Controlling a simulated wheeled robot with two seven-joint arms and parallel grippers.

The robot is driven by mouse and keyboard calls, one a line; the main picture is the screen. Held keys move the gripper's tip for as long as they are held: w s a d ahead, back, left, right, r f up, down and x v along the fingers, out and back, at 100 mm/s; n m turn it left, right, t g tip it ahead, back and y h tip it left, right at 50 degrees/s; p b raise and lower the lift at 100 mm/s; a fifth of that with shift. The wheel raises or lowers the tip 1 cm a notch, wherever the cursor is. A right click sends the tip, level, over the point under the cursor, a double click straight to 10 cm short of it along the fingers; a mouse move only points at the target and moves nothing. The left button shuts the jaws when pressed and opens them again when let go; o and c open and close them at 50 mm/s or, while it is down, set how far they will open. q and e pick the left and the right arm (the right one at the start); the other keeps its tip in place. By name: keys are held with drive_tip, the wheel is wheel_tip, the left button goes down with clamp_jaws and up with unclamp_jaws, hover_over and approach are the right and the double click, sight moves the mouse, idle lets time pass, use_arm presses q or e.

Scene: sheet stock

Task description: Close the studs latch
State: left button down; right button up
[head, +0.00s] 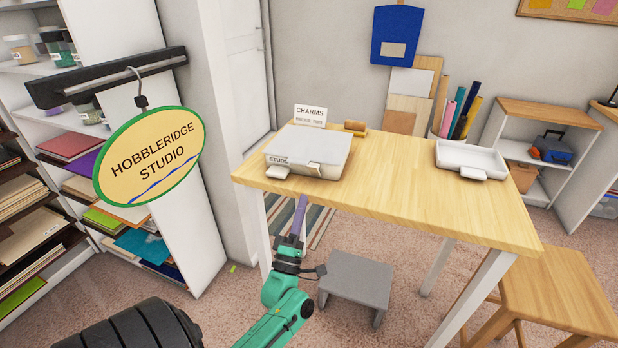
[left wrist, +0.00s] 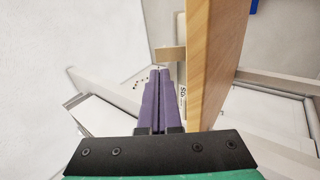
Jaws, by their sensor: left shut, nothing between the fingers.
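My left gripper (head: 301,202) has purple fingers, is shut and empty, and points up just below the table's front edge, apart from the box. My right gripper is out of view.
The wooden table (head: 400,195) is clear between the box and a white tray (head: 470,158) at right. A CHARMS card (head: 310,115) stands behind the box. A grey step (head: 357,282) is below, and a wooden stool (head: 560,285) is at right.

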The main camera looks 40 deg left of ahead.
sight(312, 168)
use_arm(q)
drive_tip(key=p+x, duration=0.1)
drive_tip(key=x, duration=0.5)
drive_tip(key=shift+w+r, duration=0.15)
drive_tip(key=shift+r, duration=0.1)
drive_tip(key=shift+w+a+r, duration=0.1)
drive_tip(key=shift+w+a, duration=0.05)
drive_tip(key=shift+w, duration=0.1)
drive_tip(key=shift+r+p, duration=0.2)
drive_tip(key=shift+p, duration=0.5)
drive_tip(key=r+g+p, duration=0.1)
drive_tip(key=p, duration=0.5)
drive_tip(key=w+r+g+h+p, duration=0.1)
drive_tip(key=r+g+p, duration=0.1)
drive_tip(key=p, duration=0.4)
drive_tip(key=shift+a+g, duration=0.2)
drive_tip(key=shift+g, duration=0.1)
drive_tip(key=shift+f+b, duration=0.65)
drive_tip(key=shift+f, duration=0.1)
